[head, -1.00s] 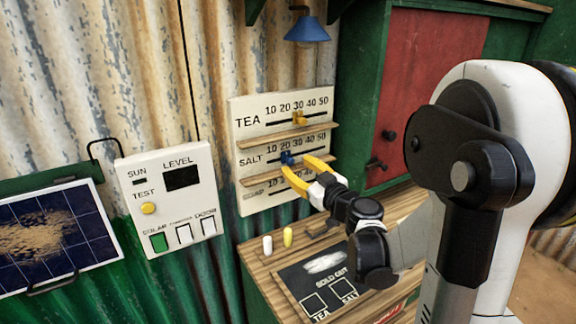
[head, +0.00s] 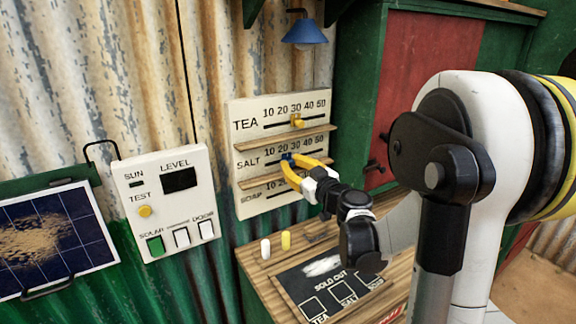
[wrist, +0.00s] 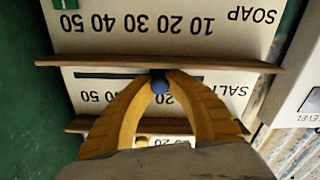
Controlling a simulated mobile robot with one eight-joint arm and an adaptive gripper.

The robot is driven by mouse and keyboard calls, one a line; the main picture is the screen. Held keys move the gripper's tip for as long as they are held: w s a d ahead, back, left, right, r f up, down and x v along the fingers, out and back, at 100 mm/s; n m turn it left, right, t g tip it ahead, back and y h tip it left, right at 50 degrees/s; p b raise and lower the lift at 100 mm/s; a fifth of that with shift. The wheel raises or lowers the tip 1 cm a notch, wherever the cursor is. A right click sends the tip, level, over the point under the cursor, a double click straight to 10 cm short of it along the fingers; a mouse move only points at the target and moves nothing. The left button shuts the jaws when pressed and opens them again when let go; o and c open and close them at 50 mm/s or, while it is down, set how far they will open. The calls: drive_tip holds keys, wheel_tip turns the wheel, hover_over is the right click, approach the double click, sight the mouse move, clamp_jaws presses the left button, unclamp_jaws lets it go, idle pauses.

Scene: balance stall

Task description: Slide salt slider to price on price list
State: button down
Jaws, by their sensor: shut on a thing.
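The white price list (head: 241,114) hangs on the corrugated wall with rows for tea, salt and soap, each marked 10 to 50. The blue salt slider (head: 287,158) sits on the salt row, near 20 in the head view. In the wrist view the salt slider (wrist: 159,84) shows as a blue knob between the fingertips. My gripper (head: 290,163) has its yellow fingers shut on the salt slider; in the wrist view my gripper (wrist: 160,78) covers part of the salt scale. The yellow tea slider (head: 297,120) stands near 30. The soap row is partly hidden.
Wooden ledges (head: 282,138) separate the price rows, close to my fingers. A switch panel (head: 150,180) and solar panel (head: 52,240) are on the left.

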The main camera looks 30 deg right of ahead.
sight(307, 154)
drive_tip(key=d, duration=0.7)
drive_tip(key=shift+w+d, duration=0.1)
drive_tip(key=shift+d, duration=0.15)
drive_tip(key=c, duration=1.3)
unclamp_jaws()
drive_tip(key=shift+o, duration=0.2)
drive_tip(key=s, duration=1.2)
drive_tip(key=shift+d, duration=0.15)
